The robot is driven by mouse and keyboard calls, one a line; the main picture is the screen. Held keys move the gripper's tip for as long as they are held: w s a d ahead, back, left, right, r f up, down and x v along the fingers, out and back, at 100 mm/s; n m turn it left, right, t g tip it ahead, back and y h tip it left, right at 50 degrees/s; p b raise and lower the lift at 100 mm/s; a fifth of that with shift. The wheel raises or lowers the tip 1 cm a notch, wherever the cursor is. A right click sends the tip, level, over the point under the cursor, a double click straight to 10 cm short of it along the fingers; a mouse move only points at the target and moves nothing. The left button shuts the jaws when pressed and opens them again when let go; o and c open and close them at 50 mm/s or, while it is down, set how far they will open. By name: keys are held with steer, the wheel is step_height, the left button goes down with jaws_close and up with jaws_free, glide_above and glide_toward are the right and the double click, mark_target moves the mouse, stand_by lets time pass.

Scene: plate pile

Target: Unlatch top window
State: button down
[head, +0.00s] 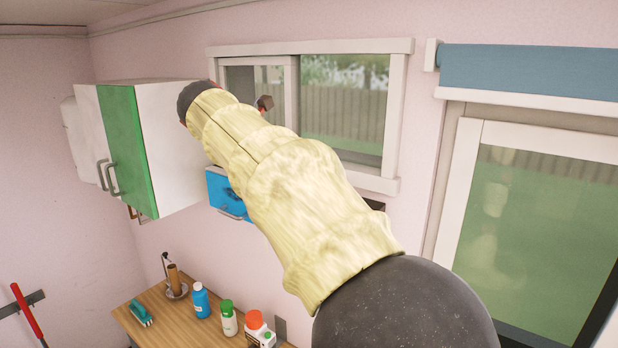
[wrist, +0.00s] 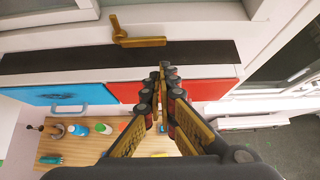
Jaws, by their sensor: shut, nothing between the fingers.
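The top window (head: 345,52) is a white-framed window high on the pink wall in the head view, with a fence and greenery behind the glass. My arm covers its lower left part. In the wrist view, a brass latch handle (wrist: 140,41) is on the white frame at the top, with its lever pointing right. My gripper (wrist: 164,72) is shut and empty, its fingertips together over the dark ledge. The tips appear below the lever's right end in the picture, apart from it. In the head view my gripper is mostly hidden behind my arm.
A dark ledge (wrist: 60,60) runs below the window frame, above a blue door (wrist: 60,95) and a red door (wrist: 125,91). A white cabinet with a green door (head: 127,150) hangs left. Several bottles stand on the wooden counter (head: 160,318). A larger window (head: 540,230) is right.

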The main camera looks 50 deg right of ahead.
steer(key=shift+f, duration=0.1)
steer(key=p+x, duration=0.1)
steer(key=x, duration=0.9)
